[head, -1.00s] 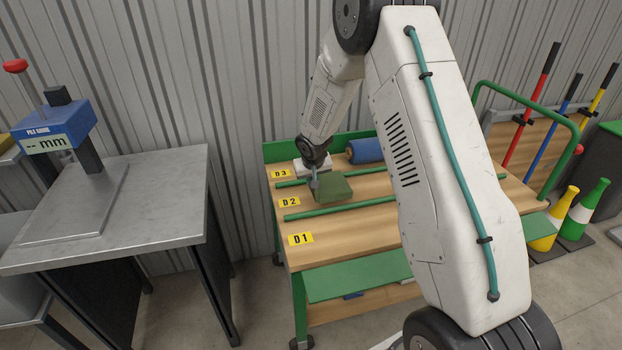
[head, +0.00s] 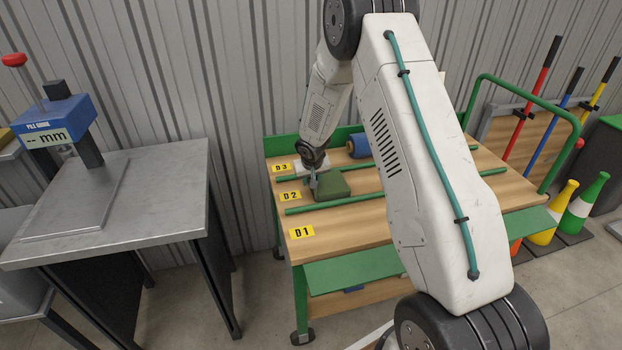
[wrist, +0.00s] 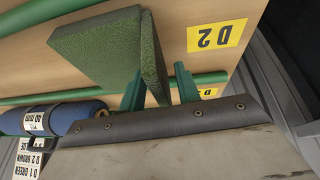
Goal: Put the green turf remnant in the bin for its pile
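The green turf remnant (head: 333,189) lies on the wooden bench in the lane labelled D2 (head: 290,196), between two green rails. In the wrist view it shows as a thick green piece (wrist: 92,45) with a broad face and a narrower side. My gripper (head: 312,184) is down at its left end. In the wrist view its two green fingers (wrist: 160,88) stand either side of the turf's near edge, with a small gap visible at the right finger. The gripper looks open around the turf. The D1 lane (head: 301,231) is bare near its label.
A blue roll (head: 358,146) lies in the D3 lane; its tag reads 40 mm. A card (wrist: 33,150) reads D1 green, D2 brown; its last line is partly cut off. A pile gauge (head: 60,125) stands on a metal table at left.

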